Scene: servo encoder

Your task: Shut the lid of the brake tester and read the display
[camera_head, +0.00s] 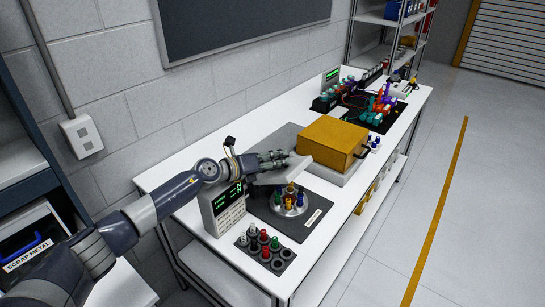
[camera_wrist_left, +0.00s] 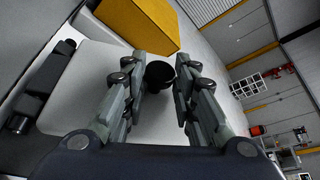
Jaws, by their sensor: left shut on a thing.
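My left gripper (camera_head: 290,160) reaches in from the left, just left of an orange-yellow box (camera_head: 333,141). In the left wrist view, the gripper's fingers (camera_wrist_left: 160,92) are closed about a black round knob (camera_wrist_left: 160,74). A pale grey panel (camera_wrist_left: 85,75), seemingly the tester's lid, lies beside and below the fingers; how far it is open is unclear. It seems to show as a pale slab (camera_head: 270,178) under the gripper in the head view. A grey display unit (camera_head: 228,208) with green lit characters, too small to read, stands to the left. My right gripper is not in view.
A round metal fixture with coloured pegs (camera_head: 289,205) sits on a dark mat in front of the gripper. A peg rack (camera_head: 266,250) is at the table's near edge. Wired parts (camera_head: 370,103) lie at the far end. The floor to the right is clear.

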